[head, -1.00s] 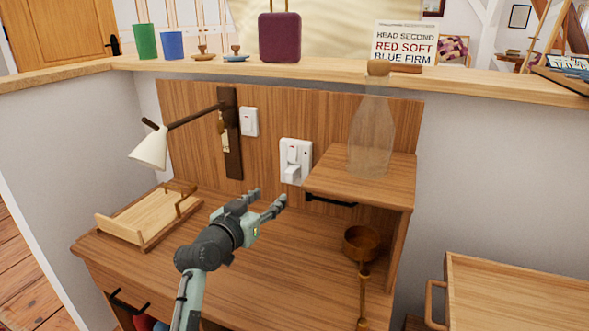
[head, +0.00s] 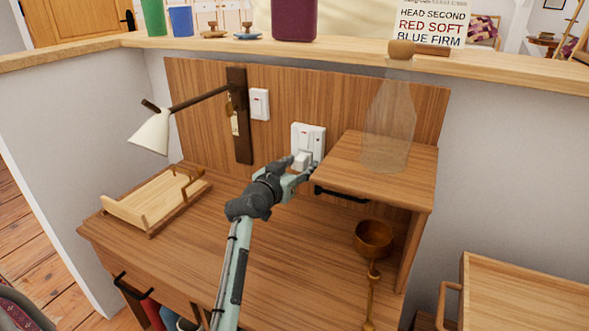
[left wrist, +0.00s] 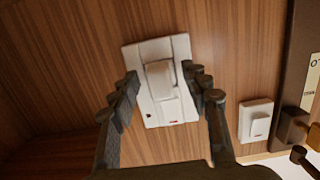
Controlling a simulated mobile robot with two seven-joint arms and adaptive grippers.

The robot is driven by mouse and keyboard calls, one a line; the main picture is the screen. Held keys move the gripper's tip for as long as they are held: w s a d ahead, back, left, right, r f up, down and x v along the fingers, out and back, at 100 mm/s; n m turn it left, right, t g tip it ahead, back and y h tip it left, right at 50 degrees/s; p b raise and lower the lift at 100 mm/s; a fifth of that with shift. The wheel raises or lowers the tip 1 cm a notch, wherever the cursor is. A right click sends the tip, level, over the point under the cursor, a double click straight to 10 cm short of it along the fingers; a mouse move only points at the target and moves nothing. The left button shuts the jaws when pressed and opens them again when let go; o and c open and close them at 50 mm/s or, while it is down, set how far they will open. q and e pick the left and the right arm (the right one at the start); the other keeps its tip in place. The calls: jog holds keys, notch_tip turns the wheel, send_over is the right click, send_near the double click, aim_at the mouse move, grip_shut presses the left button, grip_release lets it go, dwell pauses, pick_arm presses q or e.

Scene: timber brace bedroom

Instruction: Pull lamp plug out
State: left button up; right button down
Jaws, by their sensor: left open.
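The white lamp plug (head: 301,160) sits in a white wall socket (head: 310,134) on the wooden back panel. In the left wrist view the plug (left wrist: 160,78) stands out from the socket plate (left wrist: 178,113). My left gripper (head: 297,172) is open at the socket, and its fingers in the left wrist view (left wrist: 161,83) lie on either side of the plug with gaps showing. The cream-shaded lamp (head: 152,132) hangs on a jointed arm from a dark wall bracket to the left. My right gripper is not in view.
A small raised shelf (head: 420,180) with a clear corked bottle (head: 390,125) is close right of the gripper. A wall switch (head: 260,104) is left of the socket. A wooden tray (head: 150,205) and a copper ladle (head: 374,240) rest on the desk, whose middle is clear.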

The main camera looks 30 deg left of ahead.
pick_arm(q)
jog(key=shift+c, duration=0.3)
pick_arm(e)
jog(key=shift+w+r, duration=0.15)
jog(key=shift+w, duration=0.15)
pick_arm(q)
jog(key=c, duration=0.7)
grip_shut()
jog(key=shift+c, duration=0.2)
grip_release()
grip_shut()
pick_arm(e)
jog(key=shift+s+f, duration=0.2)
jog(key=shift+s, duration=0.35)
